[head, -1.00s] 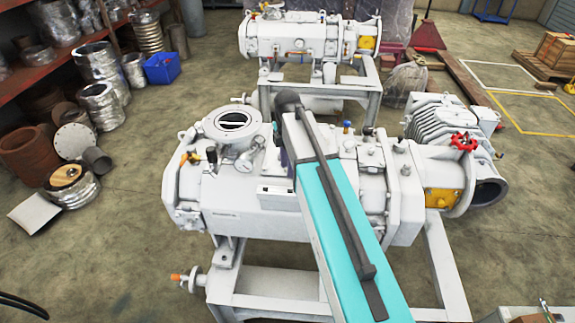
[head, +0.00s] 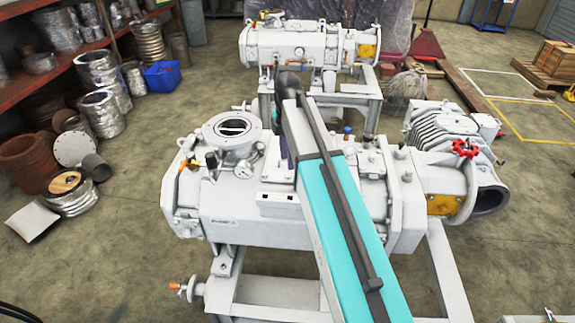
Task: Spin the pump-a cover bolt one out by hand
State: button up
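The nearer white screw vacuum pump (head: 290,222) stands on a light metal frame across the middle of the head view. The cover bolt cannot be made out at this size.
A second similar pump (head: 300,45) stands behind. Shelves with metal pipe parts (head: 60,20) and a blue bin (head: 162,75) are at the left. A wooden crate (head: 553,57) sits at the far right. The floor left of the nearer pump is partly clear.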

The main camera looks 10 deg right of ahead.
notch_tip(320, 180, up, 7)
jog(key=b, duration=0.1)
jog(key=shift+r, duration=0.15)
dwell(0.3)
jog(key=shift+s, duration=0.1)
